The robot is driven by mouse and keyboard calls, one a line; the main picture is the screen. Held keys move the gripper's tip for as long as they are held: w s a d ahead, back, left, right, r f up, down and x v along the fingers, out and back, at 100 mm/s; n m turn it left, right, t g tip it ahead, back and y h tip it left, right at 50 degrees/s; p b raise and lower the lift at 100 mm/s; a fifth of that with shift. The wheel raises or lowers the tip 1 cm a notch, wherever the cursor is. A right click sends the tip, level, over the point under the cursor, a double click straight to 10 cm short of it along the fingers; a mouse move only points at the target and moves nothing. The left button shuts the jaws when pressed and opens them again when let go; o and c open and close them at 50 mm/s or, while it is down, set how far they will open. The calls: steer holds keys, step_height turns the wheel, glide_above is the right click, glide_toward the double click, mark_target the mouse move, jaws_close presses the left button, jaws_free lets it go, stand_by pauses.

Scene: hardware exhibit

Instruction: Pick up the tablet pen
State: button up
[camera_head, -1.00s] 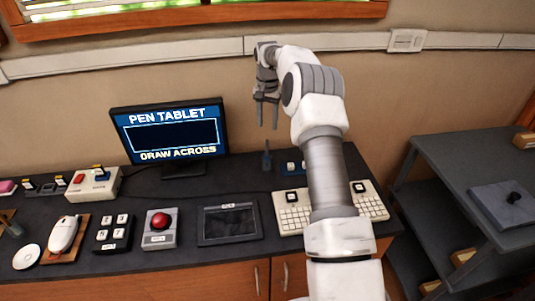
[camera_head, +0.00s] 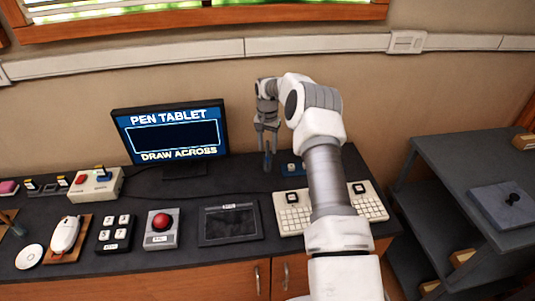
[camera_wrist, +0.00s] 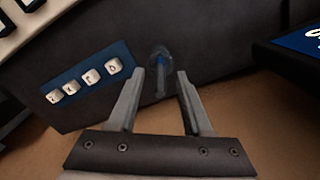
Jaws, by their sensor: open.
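The tablet pen (camera_head: 267,160) is a small dark blue upright shape on the dark counter, behind the pen tablet (camera_head: 230,223). In the wrist view the pen (camera_wrist: 160,75) shows bluish between my fingertips, with a dark rounded shape around its far end. My gripper (camera_head: 267,137) is open and points down over the pen. Its fingers (camera_wrist: 163,73) lie to either side of the pen in the wrist view. I cannot tell how far down they reach along it, and no contact shows.
A blue key block (camera_wrist: 90,82) stands close beside the pen. A monitor (camera_head: 170,133) stands to the left. White keypads (camera_head: 293,215), a red button box (camera_head: 161,228) and a white mouse (camera_head: 64,234) sit along the counter. The wall is close behind.

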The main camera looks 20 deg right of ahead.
jaws_close()
stand_by(0.3)
